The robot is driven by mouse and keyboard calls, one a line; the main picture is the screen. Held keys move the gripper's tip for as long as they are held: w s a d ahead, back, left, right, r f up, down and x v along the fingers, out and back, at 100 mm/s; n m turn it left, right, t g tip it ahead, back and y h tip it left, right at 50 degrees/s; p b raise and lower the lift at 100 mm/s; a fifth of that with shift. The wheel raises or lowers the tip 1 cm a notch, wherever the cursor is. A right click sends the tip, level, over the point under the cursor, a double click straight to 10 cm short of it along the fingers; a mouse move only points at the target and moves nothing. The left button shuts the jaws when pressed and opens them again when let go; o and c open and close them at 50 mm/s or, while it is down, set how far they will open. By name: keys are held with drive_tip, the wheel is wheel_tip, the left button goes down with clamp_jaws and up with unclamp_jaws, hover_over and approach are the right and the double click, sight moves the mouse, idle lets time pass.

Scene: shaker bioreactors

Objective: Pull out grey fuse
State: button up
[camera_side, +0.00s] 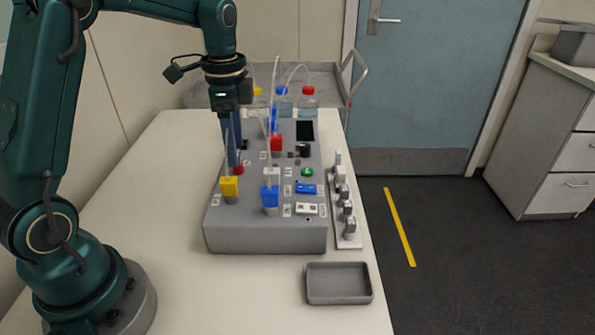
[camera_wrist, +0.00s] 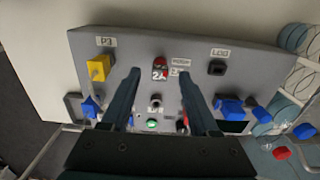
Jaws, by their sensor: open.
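No grey fuse can be singled out with certainty on the sloped grey panel box (camera_side: 265,236). A small pale grey block (camera_side: 271,173) sits mid-panel in the side view, too small to identify. My gripper (camera_side: 235,163) points down over the left part of the panel, close to a small red part (camera_side: 238,170). In the wrist view my gripper (camera_wrist: 159,74) is open, its two dark fingers apart. A red part (camera_wrist: 160,63) beside a label reading 2A shows between and beyond the fingertips. Nothing is held. Contact with the panel cannot be told.
Yellow (camera_side: 229,187) and blue (camera_side: 270,197) plugs with upright tubes stand at the panel's near edge; a red one (camera_side: 276,143) is farther back. A rail with knobs (camera_side: 348,215) lies at the right. An empty grey tray (camera_side: 339,296) sits in front. Capped bottles (camera_side: 308,101) stand behind.

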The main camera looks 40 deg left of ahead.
drive_tip(key=shift+f, duration=1.35)
clamp_jaws()
drive_tip(key=shift+r, duration=0.25)
drive_tip(key=shift+r, duration=0.45)
drive_tip(key=shift+r, duration=1.05)
drive_tip(key=shift+r, duration=1.4)
